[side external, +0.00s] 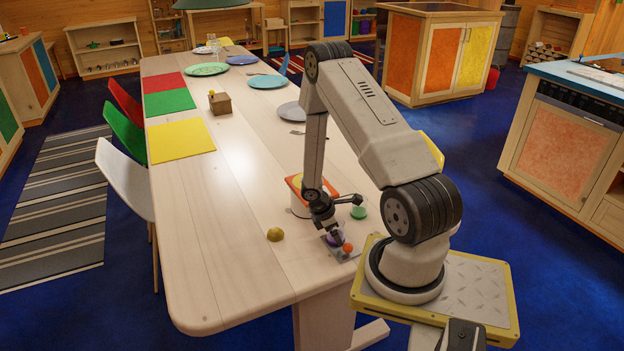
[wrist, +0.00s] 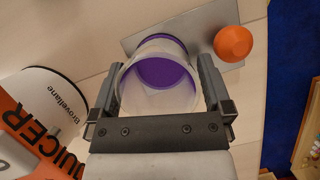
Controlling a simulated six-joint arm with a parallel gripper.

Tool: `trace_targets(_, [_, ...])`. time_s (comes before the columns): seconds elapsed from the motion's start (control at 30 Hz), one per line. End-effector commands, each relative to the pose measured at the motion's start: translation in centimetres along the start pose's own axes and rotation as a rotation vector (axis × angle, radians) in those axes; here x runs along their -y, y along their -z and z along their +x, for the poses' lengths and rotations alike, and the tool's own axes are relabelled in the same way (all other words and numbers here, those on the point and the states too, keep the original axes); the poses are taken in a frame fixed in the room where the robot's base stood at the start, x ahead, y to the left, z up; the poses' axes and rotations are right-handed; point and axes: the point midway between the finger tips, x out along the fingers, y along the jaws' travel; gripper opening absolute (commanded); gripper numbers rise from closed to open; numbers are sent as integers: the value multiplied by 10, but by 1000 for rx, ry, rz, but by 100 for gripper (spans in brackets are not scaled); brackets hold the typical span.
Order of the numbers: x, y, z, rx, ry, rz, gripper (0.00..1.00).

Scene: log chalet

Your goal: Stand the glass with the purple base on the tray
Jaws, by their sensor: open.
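The glass with the purple base (wrist: 163,80) is clear-walled and sits between my gripper's two fingers in the wrist view. Its purple base shows through the open mouth. The grey tray (wrist: 197,22) lies under and beyond the glass, and the glass appears to stand upright on it. In the side view, the purple of the glass (side external: 336,239) shows over the tray (side external: 329,246), partly hidden by my gripper (side external: 334,234). My gripper (wrist: 162,70) is open around the glass, one finger on each side. Whether a finger touches it is hard to tell.
An orange ball-like thing (wrist: 233,43) sits on the tray beside the glass. A white appliance (wrist: 48,98) and an orange juicer box (wrist: 35,140) are close on the left. The table's left front is clear.

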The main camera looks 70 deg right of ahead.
Motion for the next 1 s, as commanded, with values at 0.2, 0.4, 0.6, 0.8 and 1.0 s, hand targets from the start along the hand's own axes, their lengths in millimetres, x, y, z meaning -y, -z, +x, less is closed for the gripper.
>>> trace_targets(0.2, [-1,-1,-12,1,-2,0,100])
trace_targets(0.4, [-1,0,-33,-1,-4,1,100])
trace_targets(0.6, [-1,0,-59,-1,-4,0,100])
trace_targets(0.8, [-1,0,-86,0,-4,0,100])
trace_targets(1.0, [-1,0,-108,1,-3,0,100])
